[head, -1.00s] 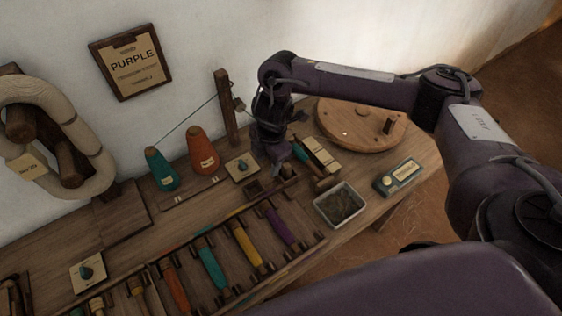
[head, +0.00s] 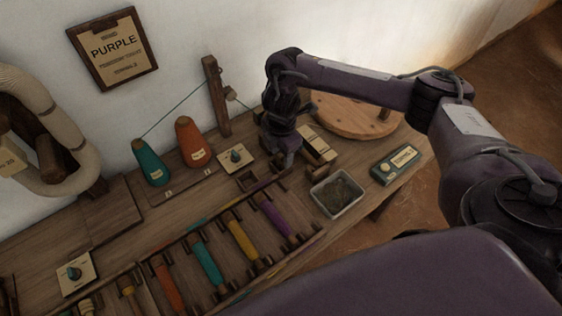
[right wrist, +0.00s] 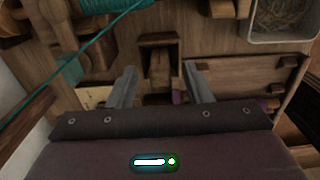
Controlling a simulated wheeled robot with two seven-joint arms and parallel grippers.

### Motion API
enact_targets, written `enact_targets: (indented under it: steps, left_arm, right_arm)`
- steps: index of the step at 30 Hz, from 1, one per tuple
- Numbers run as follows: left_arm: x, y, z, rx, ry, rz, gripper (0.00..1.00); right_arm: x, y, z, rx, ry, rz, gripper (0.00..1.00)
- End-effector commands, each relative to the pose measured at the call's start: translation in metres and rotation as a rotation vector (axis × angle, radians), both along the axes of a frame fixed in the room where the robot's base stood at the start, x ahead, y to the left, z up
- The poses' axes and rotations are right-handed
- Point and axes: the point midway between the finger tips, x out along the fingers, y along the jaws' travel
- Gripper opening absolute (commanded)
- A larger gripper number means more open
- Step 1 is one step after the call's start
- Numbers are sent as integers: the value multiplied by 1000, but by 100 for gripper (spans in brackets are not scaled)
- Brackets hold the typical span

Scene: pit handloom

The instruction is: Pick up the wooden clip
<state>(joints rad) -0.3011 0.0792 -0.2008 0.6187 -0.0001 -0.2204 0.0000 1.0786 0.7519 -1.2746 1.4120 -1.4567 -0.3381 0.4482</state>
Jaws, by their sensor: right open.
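The wooden clip (right wrist: 160,71) is a light brown piece in a small dark wooden holder (right wrist: 158,42) in the right wrist view. It shows between and beyond the fingertips of my right gripper (right wrist: 163,80). The gripper is open, with nothing between its fingers, and I see no contact with the clip. I cannot make out the clip there. My left gripper is not in view.
Colored bobbins lie in a rack (head: 222,252) in front. A grey tray of fibers (head: 337,195) and a green box (head: 394,165) stand at right. A round wooden disc (head: 352,115) lies behind. A teal thread (right wrist: 75,62) crosses the wrist view at left.

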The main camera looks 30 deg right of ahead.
Motion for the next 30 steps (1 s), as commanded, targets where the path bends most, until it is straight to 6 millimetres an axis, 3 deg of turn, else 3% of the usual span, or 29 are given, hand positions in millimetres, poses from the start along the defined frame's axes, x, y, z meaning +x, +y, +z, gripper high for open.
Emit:
enact_targets:
  steps: [2,13,23,30]
  left_arm:
    - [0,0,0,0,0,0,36]
    - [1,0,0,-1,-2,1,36]
    - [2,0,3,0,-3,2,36]
    - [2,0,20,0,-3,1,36]
  right_arm:
    - [0,0,1,0,0,0,45]
    - [0,0,1,0,0,1,0]
    - [0,0,5,0,-1,1,0]
    - [2,0,38,-1,-5,2,0]
